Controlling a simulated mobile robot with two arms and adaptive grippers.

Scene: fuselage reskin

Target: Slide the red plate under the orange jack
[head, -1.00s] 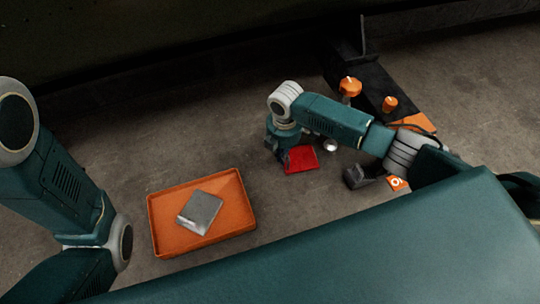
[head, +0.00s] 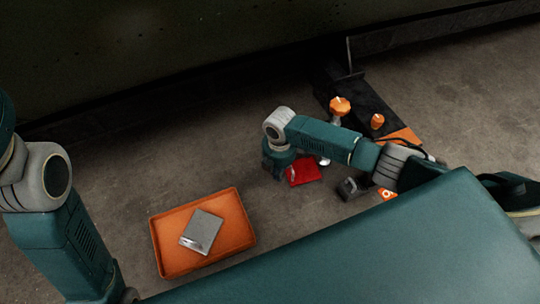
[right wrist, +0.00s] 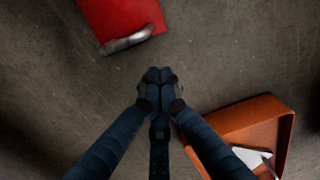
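The red plate (head: 304,172) lies on the concrete floor beside my right gripper. In the right wrist view the red plate (right wrist: 112,14) is at the upper left, with a rounded silver handle on its near edge. My right gripper (right wrist: 158,76) points down with its fingertips together and empty, apart from the plate in the picture. In the head view my right wrist mostly hides this gripper. Two orange-topped pieces, a larger one (head: 340,106) and a smaller one (head: 377,121), stand by a dark beam; I cannot tell which is the jack. My left gripper is out of view.
An orange tray (head: 240,236) holding a grey block (head: 202,230) stands on the floor left of the plate; its corner shows in the right wrist view (right wrist: 240,115). A dark block (head: 352,187) lies right of the plate. The dark fuselage (head: 180,60) spans the back.

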